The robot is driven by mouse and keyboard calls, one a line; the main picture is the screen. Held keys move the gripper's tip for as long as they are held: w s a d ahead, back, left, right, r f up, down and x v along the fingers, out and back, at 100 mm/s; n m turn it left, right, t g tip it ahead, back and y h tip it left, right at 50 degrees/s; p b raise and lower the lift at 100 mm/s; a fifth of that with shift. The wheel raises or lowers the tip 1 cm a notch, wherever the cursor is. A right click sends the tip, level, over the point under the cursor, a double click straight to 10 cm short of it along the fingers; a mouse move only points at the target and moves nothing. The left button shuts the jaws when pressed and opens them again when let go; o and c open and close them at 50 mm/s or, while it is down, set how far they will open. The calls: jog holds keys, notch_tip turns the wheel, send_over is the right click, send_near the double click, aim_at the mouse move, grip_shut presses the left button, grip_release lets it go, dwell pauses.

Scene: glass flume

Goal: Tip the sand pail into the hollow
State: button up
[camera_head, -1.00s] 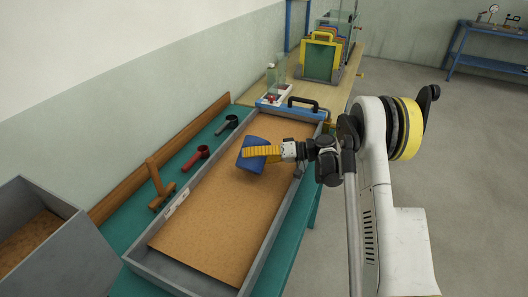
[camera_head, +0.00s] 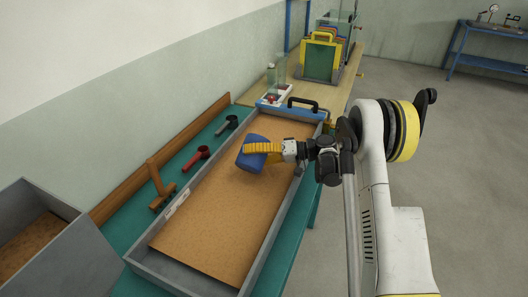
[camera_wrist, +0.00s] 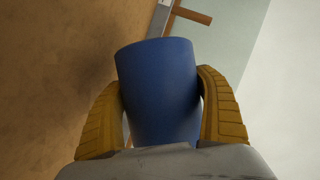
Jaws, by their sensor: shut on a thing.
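The blue sand pail (camera_head: 251,157) is held above the sand in the far part of the long grey tray, tilted in the head view. My gripper (camera_head: 262,149) comes in from the right with its yellow fingers shut around the pail. In the wrist view the pail (camera_wrist: 158,90) sits between both yellow fingers (camera_wrist: 160,108). Its inside is hidden in both views.
On the green bench left of the tray lie a wooden T-shaped tool (camera_head: 158,184), a red scoop (camera_head: 197,158) and a dark scoop (camera_head: 228,124). A grey bin (camera_head: 72,262) stands at the near left. A black handle (camera_head: 303,103) rises at the tray's far end.

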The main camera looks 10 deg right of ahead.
aim_at(242, 145)
jog(key=shift+w+d+r+m+y+p, duration=0.1)
jog(key=shift+r+m+y+p, duration=0.35)
jog(key=shift+r+m, duration=0.4)
dwell(0.6)
jog(key=shift+w+d+f+m+y+b, duration=0.25)
jog(key=shift+w+d+f+m+b, duration=0.15)
jog(key=shift+w+m+b, duration=0.45)
jog(key=shift+w+d+r+m+y+b, duration=0.1)
jog(key=shift+d+r+m+y+b, duration=0.15)
jog(key=shift+r+m+b, duration=0.25)
jog(key=shift+w+d+r+m+y+b, duration=0.1)
jog(key=shift+r+m+y+b, duration=0.2)
jog(key=shift+m+b, duration=0.25)
dwell(4.7)
